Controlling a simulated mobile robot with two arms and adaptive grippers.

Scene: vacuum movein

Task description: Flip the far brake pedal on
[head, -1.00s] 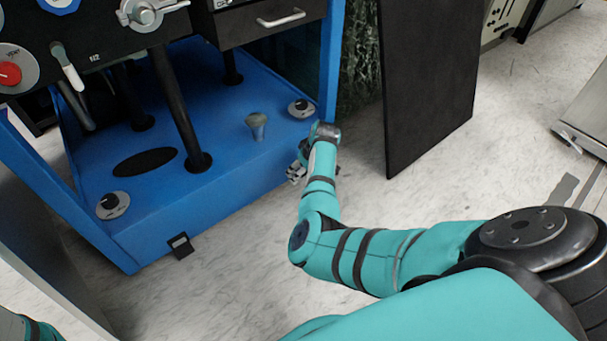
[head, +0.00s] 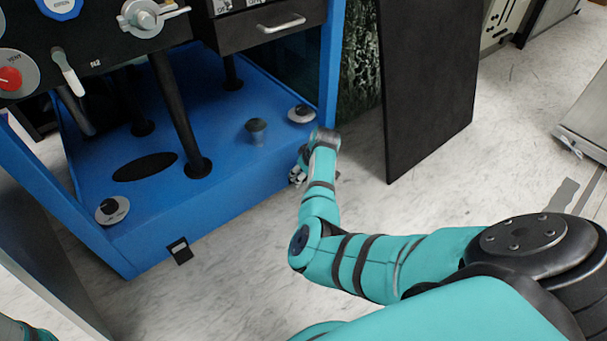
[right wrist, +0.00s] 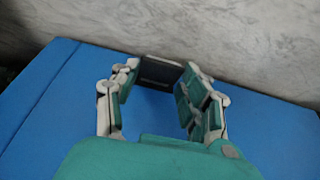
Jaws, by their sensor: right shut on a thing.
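The far brake pedal (right wrist: 160,72) is a dark plate at the edge of the blue machine base (right wrist: 40,110) in the right wrist view. It sits between the fingertips of my right gripper (right wrist: 157,80), which is shut on it. In the head view my right gripper (head: 298,175) is low at the right front edge of the blue base (head: 215,215), and my wrist hides the far pedal. The near brake pedal (head: 180,250), a small black pedal with a light patch, is at the lower left of the base.
A dark upright panel (head: 430,90) stands right of my right wrist. The pale floor (head: 225,285) in front of the base is clear.

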